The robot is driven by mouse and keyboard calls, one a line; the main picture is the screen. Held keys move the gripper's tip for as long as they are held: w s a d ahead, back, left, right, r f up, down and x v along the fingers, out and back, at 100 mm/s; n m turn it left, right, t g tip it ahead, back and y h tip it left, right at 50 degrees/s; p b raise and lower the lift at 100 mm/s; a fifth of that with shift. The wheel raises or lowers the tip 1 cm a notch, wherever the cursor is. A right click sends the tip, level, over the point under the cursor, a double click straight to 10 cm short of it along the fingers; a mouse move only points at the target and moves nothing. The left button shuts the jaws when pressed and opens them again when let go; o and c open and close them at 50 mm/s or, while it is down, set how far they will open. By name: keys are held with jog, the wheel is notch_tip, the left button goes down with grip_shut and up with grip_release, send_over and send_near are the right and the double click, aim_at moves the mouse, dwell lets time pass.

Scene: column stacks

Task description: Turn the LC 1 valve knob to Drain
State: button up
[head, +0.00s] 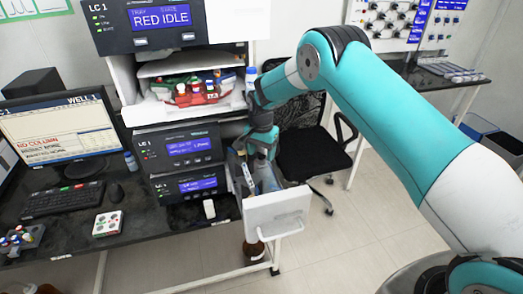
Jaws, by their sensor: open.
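The LC 1 stack stands on the dark bench at centre left, with dark modules (185,148) bearing blue screens and LC 1 labels. My gripper (243,178) is at the right side of the lower modules, pointing down and seen from behind and partly hidden by my own wrist. It is open, and I see nothing held in it.
A monitor (60,125), keyboard (62,199) and small white box with coloured buttons (108,223) are on the bench to the left. A black chair (305,140) stands behind my arm.

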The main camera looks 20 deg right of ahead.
jog(key=c, duration=0.9)
jog(key=shift+c, duration=0.2)
jog(key=shift+n+b, duration=0.3)
jog(key=shift+b, duration=0.05)
jog(key=n+b, duration=0.3)
jog(key=shift+f, duration=0.15)
jog(key=n+b, duration=0.2)
jog(key=n, duration=0.3)
jog(key=shift+b, duration=0.4)
jog(key=n+b, duration=0.1)
jog(key=n, duration=0.3)
jog(key=shift+n+b, duration=0.3)
jog(key=n, duration=0.2)
jog(key=n+b, duration=0.1)
jog(key=n, duration=0.1)
jog(key=shift+r+n, duration=0.2)
jog(key=shift+n, duration=0.1)
